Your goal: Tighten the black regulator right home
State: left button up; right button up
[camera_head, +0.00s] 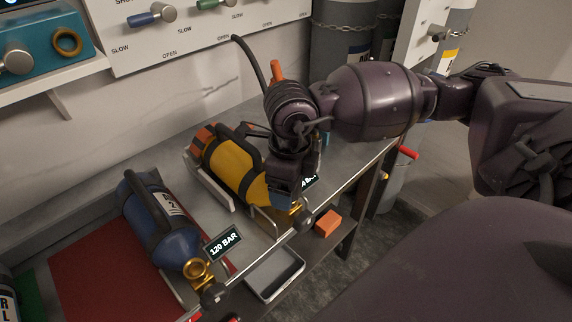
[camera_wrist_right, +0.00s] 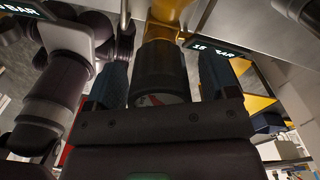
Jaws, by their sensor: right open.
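The black regulator (camera_wrist_right: 163,72) is a dark cylinder below a gold fitting (camera_wrist_right: 165,32) in the right wrist view. A dial with red on it shows at its near end. The two fingers of my right gripper (camera_wrist_right: 165,85) stand on either side of the regulator, open. I cannot tell whether either finger touches it. In the head view my right gripper (camera_head: 290,190) is at the valve end of the yellow cylinder (camera_head: 232,168) and hides the regulator. How far the regulator is screwed in cannot be seen.
A blue cylinder (camera_head: 160,222) with a gold valve (camera_head: 198,270) and a 120 BAR display (camera_head: 222,243) lies on the bench to the left. A grey tray (camera_head: 274,272) and an orange block (camera_head: 327,222) sit below the bench edge. A valve panel (camera_head: 185,38) is behind.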

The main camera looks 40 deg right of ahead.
jog(key=n+b, duration=0.2)
jog(key=n, duration=0.4)
jog(key=shift+f+n, duration=0.15)
jog(key=shift+n, duration=0.15)
jog(key=shift+n+b, duration=0.35)
jog(key=shift+n, duration=0.95)
pick_arm(q)
jog(key=shift+g, duration=0.5)
jog(key=f, duration=0.1)
jog(key=s+f, duration=0.1)
jog(key=f, duration=0.1)
jog(key=s+f, duration=0.1)
jog(key=f, duration=0.1)
jog(key=shift+s+a, duration=0.1)
jog(key=shift+s, duration=0.1)
pick_arm(e)
jog(key=shift+r, duration=0.2)
pick_arm(q)
jog(key=shift+r, duration=0.1)
